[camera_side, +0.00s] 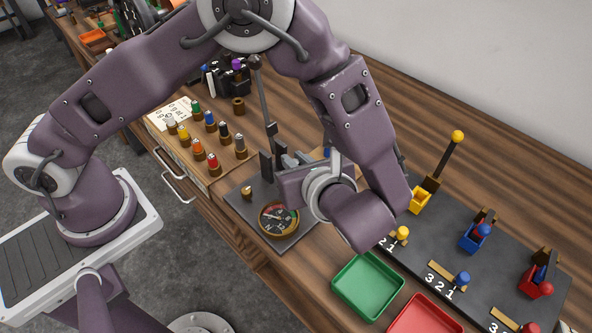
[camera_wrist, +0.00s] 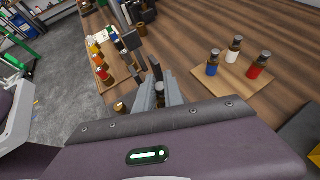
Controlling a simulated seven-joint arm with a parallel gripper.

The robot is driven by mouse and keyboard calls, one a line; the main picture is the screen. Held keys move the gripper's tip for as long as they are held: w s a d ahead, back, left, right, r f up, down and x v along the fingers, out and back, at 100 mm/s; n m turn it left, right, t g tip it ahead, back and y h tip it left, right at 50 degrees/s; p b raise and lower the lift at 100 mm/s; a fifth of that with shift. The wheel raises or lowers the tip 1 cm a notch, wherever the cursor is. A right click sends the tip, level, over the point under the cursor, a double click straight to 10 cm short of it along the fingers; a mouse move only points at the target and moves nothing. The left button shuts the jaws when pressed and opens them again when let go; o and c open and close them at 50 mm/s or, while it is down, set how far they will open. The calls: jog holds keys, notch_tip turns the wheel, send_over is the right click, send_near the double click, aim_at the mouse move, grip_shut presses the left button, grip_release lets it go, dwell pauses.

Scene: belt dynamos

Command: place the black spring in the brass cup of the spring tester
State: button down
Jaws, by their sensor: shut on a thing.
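My gripper (camera_side: 288,160) is low over the spring tester, its grey fingers pointing left in the side view. In the wrist view the fingers (camera_wrist: 160,92) are close together on a small dark thing, taken as the black spring; it is mostly hidden. The spring tester (camera_side: 232,190) is a dark plate with a round brass-rimmed dial (camera_side: 278,219), dark uprights and a tall lever (camera_side: 263,95). A small brass piece (camera_side: 247,193), likely the cup, stands on the plate left of the fingers. I cannot tell whether the held thing touches the tester.
Several colour-topped pieces stand on a wooden board (camera_side: 184,150) to the left. A green tray (camera_side: 367,286), a red tray (camera_side: 425,318) and a dark panel with levers (camera_side: 435,240) lie to the right. The wrist view shows another bottle board (camera_wrist: 232,82).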

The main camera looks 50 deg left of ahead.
jog(key=shift+f, duration=1.1)
jog(key=c, duration=1.5)
grip_release()
jog(key=shift+f, duration=0.15)
jog(key=shift+o, duration=0.2)
